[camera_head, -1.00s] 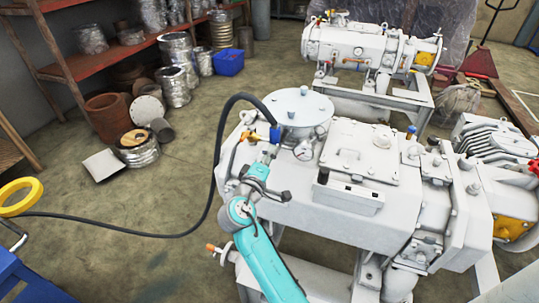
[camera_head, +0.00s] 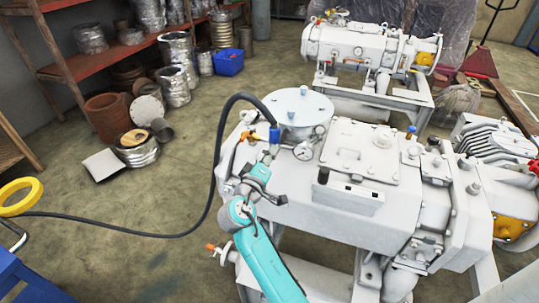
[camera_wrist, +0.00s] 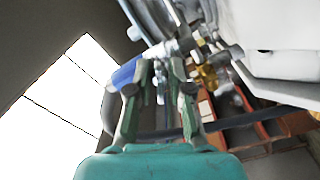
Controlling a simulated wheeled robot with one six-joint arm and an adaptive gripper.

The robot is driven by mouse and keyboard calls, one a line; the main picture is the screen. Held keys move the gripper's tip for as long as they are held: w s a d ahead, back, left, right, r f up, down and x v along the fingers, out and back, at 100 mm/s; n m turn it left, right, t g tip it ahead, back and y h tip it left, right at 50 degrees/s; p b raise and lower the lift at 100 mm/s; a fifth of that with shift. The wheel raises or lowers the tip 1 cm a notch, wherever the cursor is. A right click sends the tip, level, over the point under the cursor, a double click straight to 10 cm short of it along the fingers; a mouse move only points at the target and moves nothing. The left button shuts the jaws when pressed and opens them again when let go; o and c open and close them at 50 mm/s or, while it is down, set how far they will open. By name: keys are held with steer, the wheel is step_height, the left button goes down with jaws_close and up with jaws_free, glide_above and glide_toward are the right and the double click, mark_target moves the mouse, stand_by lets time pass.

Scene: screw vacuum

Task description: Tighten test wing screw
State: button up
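My gripper (camera_wrist: 162,68) is at the fitting below the blue hose end (camera_head: 274,134), at the left side of the white vacuum pump (camera_head: 325,215). In the wrist view its two green-grey fingers point up at a silvery metal fitting (camera_wrist: 183,44), with the blue hose end (camera_wrist: 125,73) behind the left finger. The fingers lean toward each other with a narrow gap between the tips. A small greyish piece shows in that gap; I cannot tell whether it is the test wing screw or whether the fingers touch it. In the head view the fingertips are too small to read.
A black hose (camera_head: 212,175) arches from the blue end down to the floor on the left. A brass fitting (camera_wrist: 208,76) is right of the fingers.

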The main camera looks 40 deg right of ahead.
steer(key=o, duration=0.4)
steer(key=v, duration=1.2)
stand_by(0.3)
